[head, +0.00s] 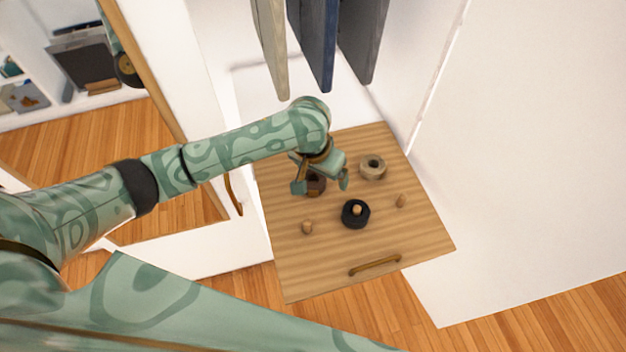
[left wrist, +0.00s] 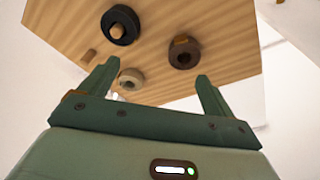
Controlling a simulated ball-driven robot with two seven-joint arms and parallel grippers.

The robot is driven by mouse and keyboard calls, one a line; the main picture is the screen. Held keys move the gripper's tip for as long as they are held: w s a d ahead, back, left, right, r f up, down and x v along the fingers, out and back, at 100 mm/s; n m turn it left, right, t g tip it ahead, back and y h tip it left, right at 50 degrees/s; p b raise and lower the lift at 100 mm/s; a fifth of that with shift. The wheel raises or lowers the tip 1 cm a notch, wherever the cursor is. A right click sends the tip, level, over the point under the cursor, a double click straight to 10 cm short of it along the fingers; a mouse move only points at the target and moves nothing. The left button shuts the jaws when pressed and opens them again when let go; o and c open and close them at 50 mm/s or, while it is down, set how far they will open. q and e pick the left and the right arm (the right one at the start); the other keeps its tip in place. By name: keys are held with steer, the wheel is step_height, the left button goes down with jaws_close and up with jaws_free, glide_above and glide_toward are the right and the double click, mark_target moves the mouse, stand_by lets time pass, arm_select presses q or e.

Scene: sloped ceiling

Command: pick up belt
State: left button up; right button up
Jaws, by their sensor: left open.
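Three coiled belts lie on a wooden board: a brown one (head: 316,187), a beige one (head: 383,168) and a black one (head: 347,218). The task does not say which belt is meant. My left gripper (head: 321,185) is open and empty above the board, partly covering the brown belt in the head view. In the left wrist view the brown belt (left wrist: 172,54), beige belt (left wrist: 131,84) and black belt (left wrist: 130,19) all show. There the beige belt appears in the gap between my open fingers (left wrist: 152,80), apart from them. My right gripper is not in view.
The wooden board (head: 300,270) has a handle (head: 375,265) at its front edge and small pegs (head: 307,227). Dark and beige panels (head: 313,40) hang above it. A white wall (head: 530,150) stands on the right. A wood-framed opening or mirror is at left.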

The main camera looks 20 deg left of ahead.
arm_select(q)
steer(key=w+a+r+n+y, duration=0.1)
steer(key=w+a+r+n, duration=0.15)
steer(key=w+a, duration=0.2)
steer(key=b, duration=0.7)
glide_toward(313, 179)
steer(key=shift+s+f+g, duration=0.3)
steer(key=shift+f+g, duration=0.1)
steer(key=shift+f, duration=0.35)
steer(key=f+b, duration=0.1)
steer(key=f, duration=0.1)
steer(key=f+b, duration=0.2)
steer(key=w+f+b, duration=0.1)
steer(key=f, duration=0.1)
steer(key=shift+d, duration=0.4)
steer(key=shift+r, duration=0.3)
steer(key=shift+s, duration=0.1)
steer(key=c, duration=1.1)
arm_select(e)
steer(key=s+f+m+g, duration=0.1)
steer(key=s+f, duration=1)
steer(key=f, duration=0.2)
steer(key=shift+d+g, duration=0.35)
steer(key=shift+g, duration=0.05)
